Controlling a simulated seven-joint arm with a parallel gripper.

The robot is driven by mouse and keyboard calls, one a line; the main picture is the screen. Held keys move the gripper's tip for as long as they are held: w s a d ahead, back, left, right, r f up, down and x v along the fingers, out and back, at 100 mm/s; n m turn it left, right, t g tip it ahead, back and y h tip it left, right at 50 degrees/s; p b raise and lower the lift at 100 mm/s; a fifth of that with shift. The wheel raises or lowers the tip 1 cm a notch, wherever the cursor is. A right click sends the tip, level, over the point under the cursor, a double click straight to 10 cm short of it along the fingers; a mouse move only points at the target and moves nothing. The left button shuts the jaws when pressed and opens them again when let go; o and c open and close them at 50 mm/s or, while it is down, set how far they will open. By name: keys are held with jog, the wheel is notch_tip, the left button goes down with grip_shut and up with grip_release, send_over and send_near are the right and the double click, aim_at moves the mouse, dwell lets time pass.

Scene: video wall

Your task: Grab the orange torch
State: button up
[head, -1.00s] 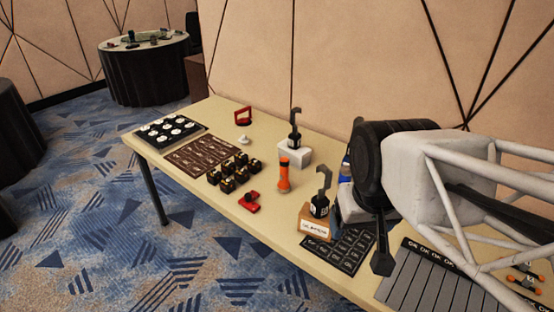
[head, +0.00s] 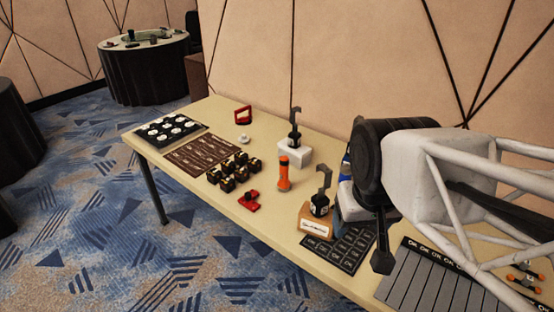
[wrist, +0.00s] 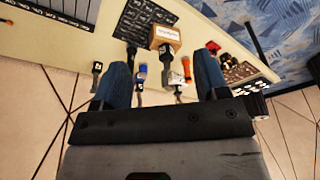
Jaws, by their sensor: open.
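My gripper (wrist: 163,75) is open and empty, with blue-grey fingers wide apart. In the head view my arm's end is to the right of the torch and apart from it; its fingers are mostly hidden there.
A black hook on a wooden block (head: 315,224) stands close right of the torch. Another hook on a white block (head: 294,151) is behind it. Several small black-and-gold blocks (head: 228,172) and a red piece (head: 249,202) lie left. The table front (head: 270,220) is bare.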

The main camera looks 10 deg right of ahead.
jog(key=shift+w+v, duration=0.55)
jog(key=shift+v, duration=1.95)
jog(key=t, duration=1.1)
send_over(285, 167)
jog(key=s, duration=0.5)
jog(key=f, duration=3)
jog(key=shift+s+a+f, duration=0.1)
jog(key=shift+s+a, duration=0.1)
jog(key=shift+w, duration=0.1)
jog(key=shift+x, duration=1.2)
jog(key=shift+w+f, duration=0.1)
jog(key=shift+x, duration=2.45)
jog(key=shift+d, duration=0.1)
